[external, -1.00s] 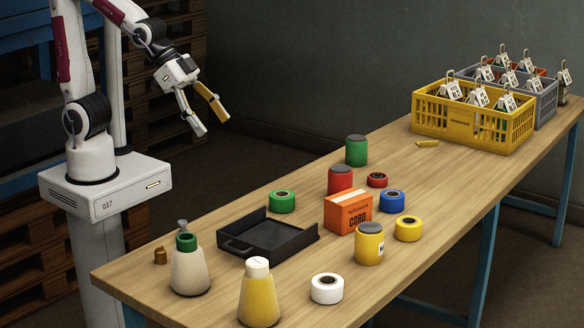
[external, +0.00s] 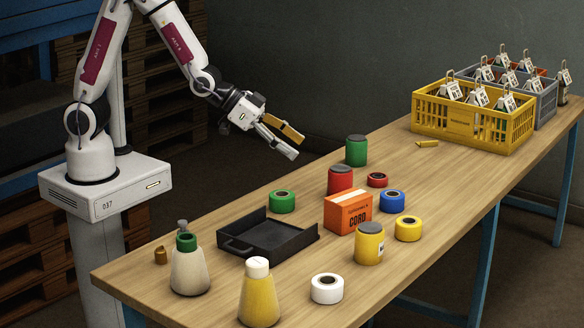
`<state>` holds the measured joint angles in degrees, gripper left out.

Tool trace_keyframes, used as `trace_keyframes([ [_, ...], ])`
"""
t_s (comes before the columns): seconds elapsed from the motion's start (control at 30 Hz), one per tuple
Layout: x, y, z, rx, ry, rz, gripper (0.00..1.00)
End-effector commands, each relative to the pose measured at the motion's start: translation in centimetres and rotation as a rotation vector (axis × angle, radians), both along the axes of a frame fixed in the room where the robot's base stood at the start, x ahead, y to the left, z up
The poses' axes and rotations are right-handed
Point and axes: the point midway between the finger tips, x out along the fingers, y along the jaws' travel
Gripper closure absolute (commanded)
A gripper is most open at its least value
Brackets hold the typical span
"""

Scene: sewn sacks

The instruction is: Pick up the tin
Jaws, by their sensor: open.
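Three lidded cylinders that look like tins stand upright on the wooden table (external: 440,190). The green tin (external: 356,153) is at the back, the red tin (external: 340,182) is just in front of it, and the yellow tin (external: 368,247) with a white label is nearer the front. The orange cord box (external: 348,214) hides part of the red tin's base. My gripper (external: 299,147) is open and empty. In the picture it is up and left of the green tin, apart from all three tins.
Green (external: 282,201), red (external: 377,180), blue (external: 392,201), yellow (external: 408,228) and white (external: 327,288) tape rolls lie around the tins. A black tray (external: 300,241) and two bottles (external: 190,272) are at front left.

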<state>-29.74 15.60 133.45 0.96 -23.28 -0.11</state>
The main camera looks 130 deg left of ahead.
Motion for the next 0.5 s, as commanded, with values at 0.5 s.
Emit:
trace_keyframes([
  [0.5, -0.9, 9.8, -7.2, 0.065, -0.106, 0.144, 0.32],
])
